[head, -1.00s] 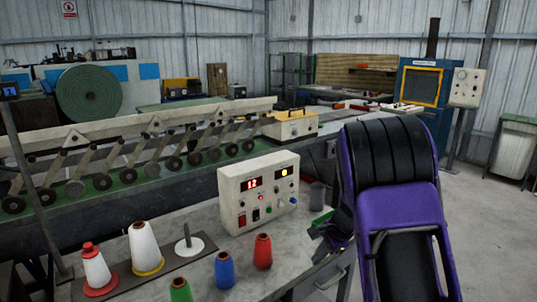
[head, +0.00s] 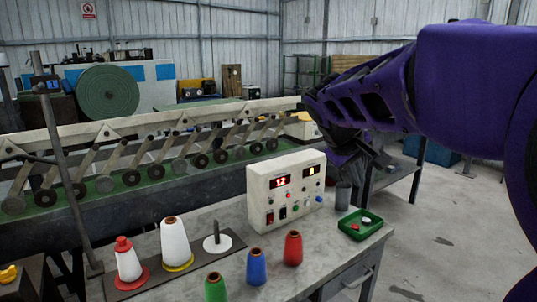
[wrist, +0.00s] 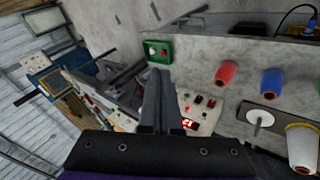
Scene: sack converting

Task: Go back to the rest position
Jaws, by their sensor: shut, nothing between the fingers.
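My purple arm reaches in from the right of the head view and hides part of the background.
A long machine stands behind; floor at right is open.

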